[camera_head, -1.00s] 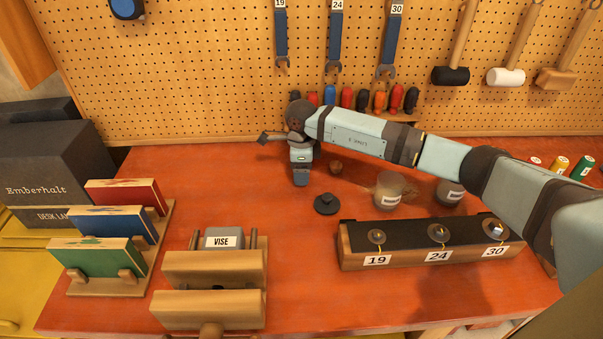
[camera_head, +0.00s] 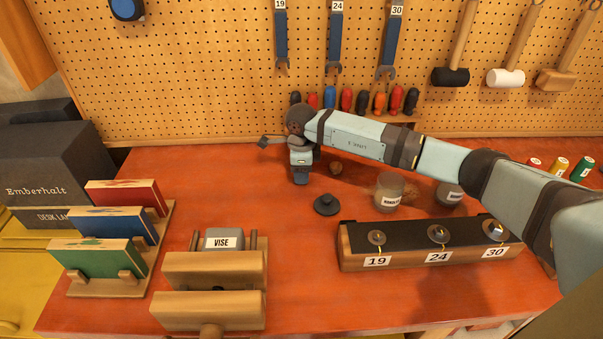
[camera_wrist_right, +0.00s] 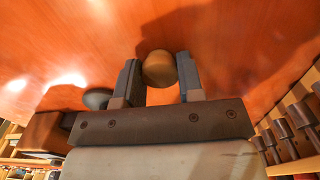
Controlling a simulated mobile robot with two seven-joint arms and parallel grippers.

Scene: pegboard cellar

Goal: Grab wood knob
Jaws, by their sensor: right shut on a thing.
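The wood knob (camera_wrist_right: 160,68) is a round, light brown ball in the right wrist view. It sits between the two fingers of my right gripper (camera_wrist_right: 161,80), which is shut on it. In the head view my right gripper (camera_head: 300,176) points down at the orange bench top, left of a dark knob, and its fingers hide the held knob. My left gripper is not in view.
A dark knob (camera_head: 326,204) lies close by; it also shows in the wrist view (camera_wrist_right: 97,98). The vise (camera_head: 214,270) and numbered rack (camera_head: 430,257) are nearer the front.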

